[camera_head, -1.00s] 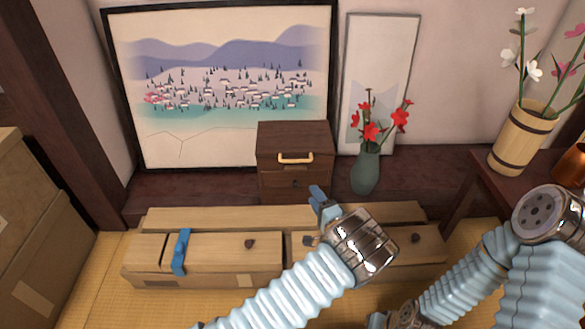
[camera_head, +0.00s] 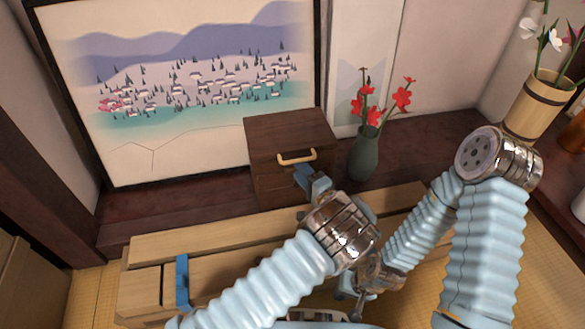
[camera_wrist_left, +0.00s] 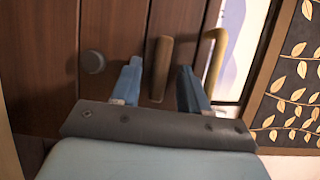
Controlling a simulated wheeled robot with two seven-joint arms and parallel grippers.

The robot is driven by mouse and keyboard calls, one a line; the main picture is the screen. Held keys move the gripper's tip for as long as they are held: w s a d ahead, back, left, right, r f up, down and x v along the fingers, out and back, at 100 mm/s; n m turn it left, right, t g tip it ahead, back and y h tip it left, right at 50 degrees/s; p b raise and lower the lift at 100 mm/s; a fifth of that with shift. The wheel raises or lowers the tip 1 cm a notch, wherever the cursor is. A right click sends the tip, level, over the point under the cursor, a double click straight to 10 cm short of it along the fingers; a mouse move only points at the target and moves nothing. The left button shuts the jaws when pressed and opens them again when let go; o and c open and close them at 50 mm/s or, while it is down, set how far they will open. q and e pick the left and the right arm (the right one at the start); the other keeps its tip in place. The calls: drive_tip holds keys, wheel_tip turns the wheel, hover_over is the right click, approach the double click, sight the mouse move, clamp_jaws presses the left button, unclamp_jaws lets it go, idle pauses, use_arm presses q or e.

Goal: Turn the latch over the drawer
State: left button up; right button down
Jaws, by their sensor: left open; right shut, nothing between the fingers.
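The small dark wooden chest (camera_head: 262,165) stands on the dark ledge, with a brass handle (camera_head: 297,157) on its front. In the left wrist view the chest front (camera_wrist_left: 115,30) appears turned sideways. It shows the wooden bar-shaped latch (camera_wrist_left: 161,60), a round dark knob (camera_wrist_left: 92,62) to its left and the brass handle (camera_wrist_left: 216,60) to its right. My left gripper (camera_head: 305,178) is open at the chest front. Its blue fingers (camera_wrist_left: 159,80) lie on either side of the latch, with gaps visible. My right gripper (camera_head: 358,303) is low beside the bench, shut and empty.
A green vase (camera_head: 364,155) with red flowers stands close right of the chest. A framed landscape picture (camera_head: 190,90) is behind. A long pale wooden bench (camera_head: 160,248) with a blue strap (camera_head: 182,282) lies in front. A wooden bucket vase (camera_head: 537,105) stands at right.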

use_arm(q)
clamp_jaws()
idle(0.3)
drive_tip(key=shift+s+a+r+n+g+h, duration=0.1)
drive_tip(key=shift+a+r+n+g+h, duration=0.1)
drive_tip(key=shift+n+h, duration=1.55)
drive_tip(key=shift+w+a+r+n+g+h, duration=0.15)
drive_tip(key=shift+n+h, duration=0.65)
drive_tip(key=shift+n, duration=1.9)
drive_tip(key=shift+s+a+r+n+g+h, duration=0.2)
drive_tip(key=shift+n+h, duration=1.05)
drive_tip(key=shift+n, duration=1)
drive_tip(key=shift+d+f, duration=0.1)
drive_tip(key=shift+f, duration=0.05)
